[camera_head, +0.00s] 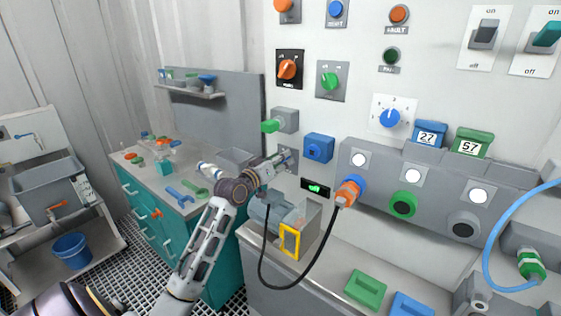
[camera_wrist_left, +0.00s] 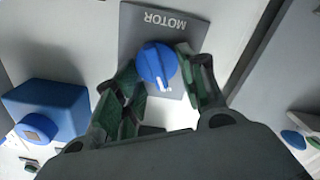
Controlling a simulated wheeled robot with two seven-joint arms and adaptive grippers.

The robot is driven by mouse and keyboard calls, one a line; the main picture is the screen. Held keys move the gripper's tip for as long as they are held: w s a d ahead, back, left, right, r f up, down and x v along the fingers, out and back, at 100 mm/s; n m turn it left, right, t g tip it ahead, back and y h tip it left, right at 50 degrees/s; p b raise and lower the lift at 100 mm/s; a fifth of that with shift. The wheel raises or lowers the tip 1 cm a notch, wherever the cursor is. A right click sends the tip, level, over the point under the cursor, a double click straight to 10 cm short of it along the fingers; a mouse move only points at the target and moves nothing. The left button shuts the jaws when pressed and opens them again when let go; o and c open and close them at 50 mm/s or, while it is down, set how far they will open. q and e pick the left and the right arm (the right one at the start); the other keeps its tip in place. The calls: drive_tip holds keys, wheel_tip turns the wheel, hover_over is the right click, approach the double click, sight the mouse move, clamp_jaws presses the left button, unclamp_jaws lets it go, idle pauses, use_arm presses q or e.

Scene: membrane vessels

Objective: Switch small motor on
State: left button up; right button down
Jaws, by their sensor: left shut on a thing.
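The blue motor knob (camera_wrist_left: 157,66) sits on a grey wall plate (camera_wrist_left: 165,22) labelled MOTOR, upside down in the left wrist view. A white mark on the knob is on the side away from the label. My left gripper (camera_wrist_left: 159,74) is shut on the knob, with one green-padded finger on each side. In the head view my left gripper (camera_head: 286,162) is against the wall and mostly hides the plate (camera_head: 289,153). My right gripper is not in view.
A black cable (camera_head: 299,284) with an orange plug (camera_head: 347,193) hangs close by.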

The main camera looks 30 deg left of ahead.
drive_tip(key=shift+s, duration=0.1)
use_arm(q)
drive_tip(key=shift+d+m+p, duration=0.2)
drive_tip(key=shift+m+p, duration=0.8)
drive_tip(key=shift+m, duration=0.95)
drive_tip(key=shift+d+m+p, duration=0.15)
drive_tip(key=shift+m+p, duration=0.8)
drive_tip(key=shift+m, duration=1.05)
drive_tip(key=shift+d+m+p, duration=0.2)
drive_tip(key=shift+m+p, duration=0.8)
drive_tip(key=shift+m, duration=0.95)
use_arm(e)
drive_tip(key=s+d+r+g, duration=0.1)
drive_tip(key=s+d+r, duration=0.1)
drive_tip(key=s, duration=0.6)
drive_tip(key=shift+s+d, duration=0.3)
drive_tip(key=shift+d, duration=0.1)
